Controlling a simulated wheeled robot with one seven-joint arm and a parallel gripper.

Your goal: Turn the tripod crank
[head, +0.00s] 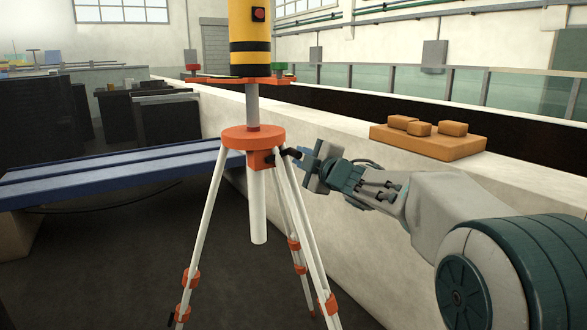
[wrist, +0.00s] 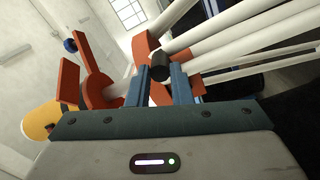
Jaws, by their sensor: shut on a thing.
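The tripod (head: 254,139) stands upright in the middle of the head view, with an orange head and white legs. Its crank (head: 291,153) is a small black arm on the right side of the head. My gripper (head: 302,160) reaches it from the right and is shut on the crank's handle. In the wrist view the black crank end (wrist: 160,67) shows between the two blue fingers of my gripper (wrist: 157,85). The fingers hide part of the handle. A yellow and black instrument (head: 250,35) sits on the column above an orange plate (head: 230,79).
A pale flume wall (head: 330,125) runs behind the tripod and to the right. An orange tray (head: 440,147) with several blocks rests on it. A blue bench (head: 110,175) stands at left. White tripod legs (head: 205,225) spread close to my arm. Dark floor is open at lower left.

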